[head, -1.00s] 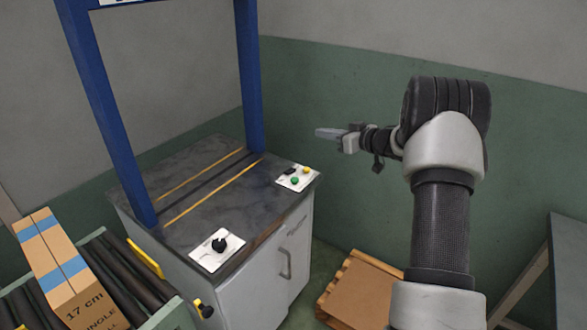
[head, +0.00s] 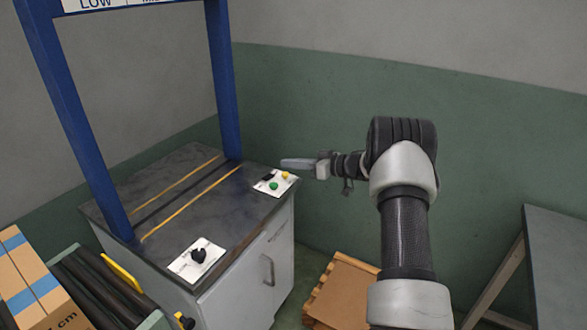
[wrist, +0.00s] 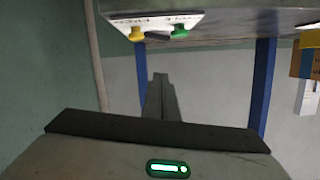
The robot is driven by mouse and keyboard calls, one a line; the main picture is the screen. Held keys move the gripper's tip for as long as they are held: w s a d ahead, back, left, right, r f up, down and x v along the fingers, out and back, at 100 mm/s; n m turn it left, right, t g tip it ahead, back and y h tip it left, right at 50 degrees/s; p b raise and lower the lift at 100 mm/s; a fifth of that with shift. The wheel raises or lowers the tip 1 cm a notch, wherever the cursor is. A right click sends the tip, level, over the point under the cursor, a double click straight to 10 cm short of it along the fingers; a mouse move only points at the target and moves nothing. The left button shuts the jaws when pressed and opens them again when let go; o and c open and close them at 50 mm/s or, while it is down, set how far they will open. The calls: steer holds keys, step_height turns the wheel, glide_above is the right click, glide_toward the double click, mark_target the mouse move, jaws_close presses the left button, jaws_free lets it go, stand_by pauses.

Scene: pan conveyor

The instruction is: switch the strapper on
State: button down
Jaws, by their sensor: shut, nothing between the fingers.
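The strapper is a grey cabinet with a dark worktop (head: 185,215) and a blue arch (head: 225,90) over it. A white panel (head: 262,187) at its far right corner carries a green button (head: 273,185), a yellow button (head: 286,175) and a small black part (head: 267,176). A second white panel at the near edge has a black knob (head: 198,255). My gripper (head: 283,162) is shut and empty, just above and behind the button panel in the picture. In the wrist view the yellow button (wrist: 137,34) and green button (wrist: 179,32) show beyond my fingertips (wrist: 160,80), apart from them.
A roller conveyor (head: 85,280) with a cardboard box (head: 30,285) stands at the lower left. A wooden pallet (head: 340,290) lies on the floor right of the cabinet. A grey table (head: 560,250) is at the far right. The green wall (head: 480,130) runs behind.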

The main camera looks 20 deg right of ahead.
mark_target(273, 174)
steer(key=b+x, duration=0.1)
steer(key=x, duration=0.5)
steer(key=shift+f, duration=0.1)
steer(key=f, duration=0.1)
steer(key=f+b, duration=0.1)
steer(key=f, duration=0.1)
steer(key=shift+a, duration=0.35)
steer(key=shift+s+a+f, duration=0.15)
steer(key=shift+f, duration=0.25)
